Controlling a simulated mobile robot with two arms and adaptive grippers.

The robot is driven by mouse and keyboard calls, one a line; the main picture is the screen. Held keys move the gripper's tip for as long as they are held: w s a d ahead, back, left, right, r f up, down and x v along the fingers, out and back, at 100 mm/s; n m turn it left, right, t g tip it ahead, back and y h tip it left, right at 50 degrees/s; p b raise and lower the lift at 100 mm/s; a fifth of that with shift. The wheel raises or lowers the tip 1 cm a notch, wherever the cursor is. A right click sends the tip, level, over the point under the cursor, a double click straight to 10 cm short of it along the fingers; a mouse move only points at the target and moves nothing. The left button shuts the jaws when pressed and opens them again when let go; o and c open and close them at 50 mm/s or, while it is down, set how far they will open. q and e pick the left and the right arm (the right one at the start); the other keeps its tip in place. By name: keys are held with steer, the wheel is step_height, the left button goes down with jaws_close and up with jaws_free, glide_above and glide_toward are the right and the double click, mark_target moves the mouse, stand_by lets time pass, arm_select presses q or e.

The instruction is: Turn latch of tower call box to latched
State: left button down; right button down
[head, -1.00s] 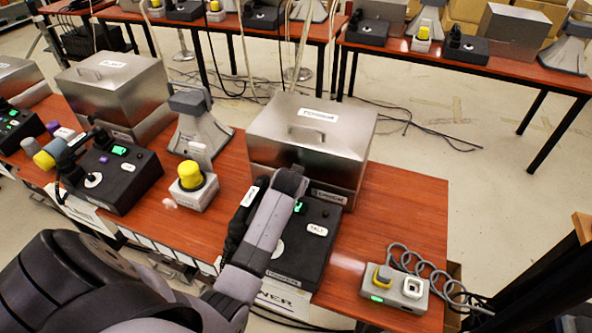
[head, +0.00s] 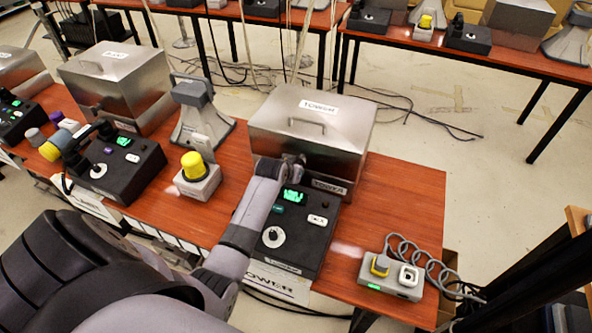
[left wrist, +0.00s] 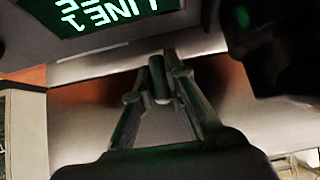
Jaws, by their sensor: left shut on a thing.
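The tower call box (head: 340,115) is a steel box with a handle and a TOWER label on its lid, shut on the red-brown table. Its latch is a small round knob at the box front; in the left wrist view the knob (left wrist: 158,82) sits between my fingertips. My left gripper (head: 297,164) reaches the box front just behind the black phone; the left wrist view shows its fingers (left wrist: 160,78) closed on the latch knob. In the head view the hand hides the latch, so its turn angle cannot be told. My right gripper is not in view.
The black tower phone (head: 305,245), with a lit green display, stands right in front of the box. A yellow-topped beacon (head: 197,175) and a grey horn (head: 200,115) are left of it. A grey unit (head: 392,278) with a coiled cord is at right. Table right of the box is clear.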

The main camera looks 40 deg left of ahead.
arm_select(q)
steer(key=c, duration=1.6)
jaws_free()
steer(key=v, duration=1.2)
